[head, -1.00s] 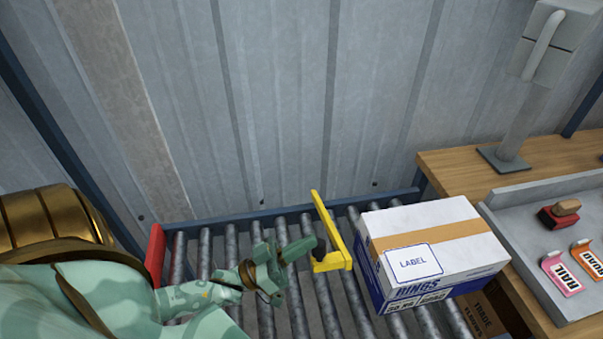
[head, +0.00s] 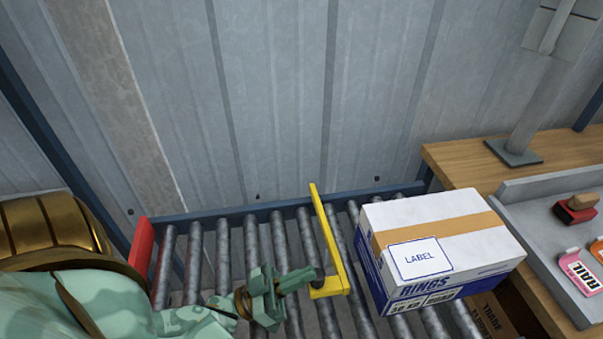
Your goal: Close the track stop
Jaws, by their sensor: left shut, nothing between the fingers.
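The yellow track stop (head: 331,245) lies across the roller track (head: 207,255), its long bar running from the back rail toward the front, with a short bent foot at the near end. A dark knob sits by that foot. My left gripper (head: 308,278) is shut and empty, its fingertips pointing right, close beside the knob and foot. I cannot tell whether they touch. My right gripper is not in view.
A white and blue box (head: 438,252) labelled RINGS sits on the rollers just right of the stop. A red end plate (head: 140,250) stands at the track's left. A wooden bench (head: 455,160) with a grey tray (head: 540,225) is at right.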

